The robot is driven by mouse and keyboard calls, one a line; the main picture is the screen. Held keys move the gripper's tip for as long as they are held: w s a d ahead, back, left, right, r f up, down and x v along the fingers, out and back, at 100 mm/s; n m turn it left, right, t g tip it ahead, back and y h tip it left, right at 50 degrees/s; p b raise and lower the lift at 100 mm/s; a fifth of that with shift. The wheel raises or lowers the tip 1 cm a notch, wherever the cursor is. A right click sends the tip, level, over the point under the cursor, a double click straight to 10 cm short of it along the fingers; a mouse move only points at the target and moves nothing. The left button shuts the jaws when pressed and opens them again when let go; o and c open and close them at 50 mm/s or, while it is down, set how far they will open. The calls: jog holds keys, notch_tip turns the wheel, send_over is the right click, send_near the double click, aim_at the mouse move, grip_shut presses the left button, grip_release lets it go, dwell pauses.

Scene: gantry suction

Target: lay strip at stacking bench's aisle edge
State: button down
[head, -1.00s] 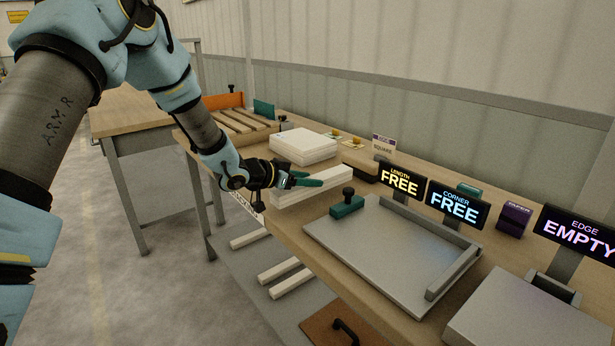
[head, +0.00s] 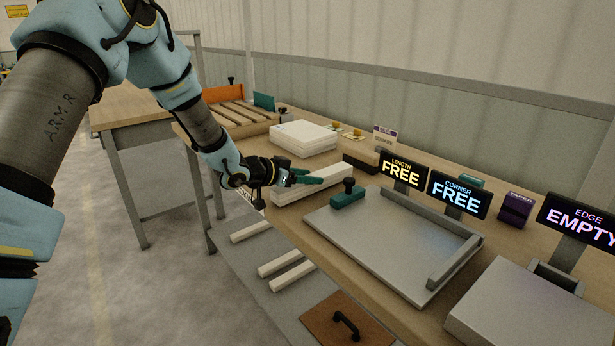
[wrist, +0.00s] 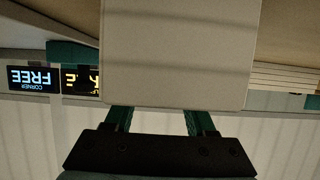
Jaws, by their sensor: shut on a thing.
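My gripper (head: 308,181) is shut on a thick white strip (head: 335,178), its teal fingers across the strip's near side. The strip is over the left, aisle side of the long wooden bench (head: 300,222), between the white panel stack and the grey tray. I cannot tell whether it touches the bench top. In the wrist view, a broad pale face of the strip (wrist: 178,55) fills the middle, between the teal fingers (wrist: 160,122), and hides what is behind it.
White panels (head: 302,138) are stacked behind the strip. White strips (head: 280,264) lie on a lower shelf (head: 255,285). Another table (head: 130,115) stands at back left.

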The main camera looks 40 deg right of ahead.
jog(key=shift+f, duration=0.3)
jog(key=shift+c, duration=0.7)
grip_release()
jog(key=shift+a, duration=0.1)
